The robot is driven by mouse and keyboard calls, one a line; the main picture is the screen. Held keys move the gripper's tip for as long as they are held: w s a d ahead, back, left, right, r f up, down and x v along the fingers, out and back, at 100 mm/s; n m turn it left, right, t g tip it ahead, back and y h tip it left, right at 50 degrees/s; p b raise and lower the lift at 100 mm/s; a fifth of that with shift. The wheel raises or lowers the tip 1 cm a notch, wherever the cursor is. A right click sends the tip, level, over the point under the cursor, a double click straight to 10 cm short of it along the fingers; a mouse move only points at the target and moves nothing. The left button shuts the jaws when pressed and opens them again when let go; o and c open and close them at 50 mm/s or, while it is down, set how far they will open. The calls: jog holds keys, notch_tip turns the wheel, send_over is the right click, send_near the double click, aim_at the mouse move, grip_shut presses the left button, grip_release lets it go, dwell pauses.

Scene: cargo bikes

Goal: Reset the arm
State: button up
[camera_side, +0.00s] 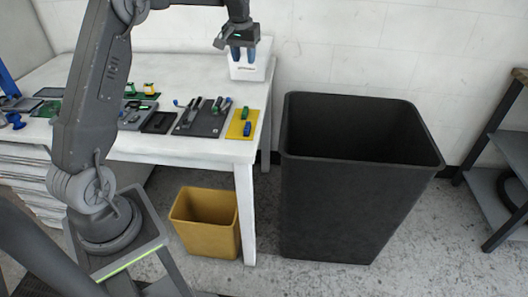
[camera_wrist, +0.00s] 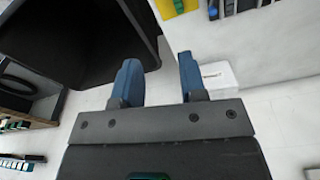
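My gripper (camera_side: 243,54) hangs at the far right end of the white table in the side view, in front of or above a white box (camera_side: 258,70). Its two blue fingers stand apart with nothing between them in the wrist view (camera_wrist: 157,82). The white box also shows in the wrist view (camera_wrist: 219,77), beyond the right finger. I cannot tell whether the fingers touch the box.
A white table (camera_side: 190,147) holds a dark mat (camera_side: 205,124), a yellow mat (camera_side: 238,132) and several small parts. A large black bin (camera_side: 335,205) stands right of it, a yellow bin (camera_side: 205,222) below it. A dark shelf (camera_side: 508,150) is at the right edge.

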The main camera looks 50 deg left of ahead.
jog(key=s+d+r+m+t, duration=0.1)
jog(key=s+d+r+m, duration=0.1)
jog(key=s+d+r, duration=0.35)
jog(key=s+d+r+m+t, duration=0.1)
jog(key=s+d+r, duration=0.2)
jog(key=s+d, duration=0.6)
jog(key=s+d+f+m+t, duration=0.1)
jog(key=s+d+f, duration=0.1)
jog(key=s+d, duration=0.3)
jog(key=s+d+f+m+t, duration=0.1)
jog(key=s+d+f+m, duration=0.1)
jog(key=s+d, duration=0.4)
jog(key=s, duration=0.4)
jog(key=shift+d+f+m+h, duration=0.25)
jog(key=shift+f+m+h, duration=0.05)
jog(key=shift+h, duration=0.1)
dwell(2.5)
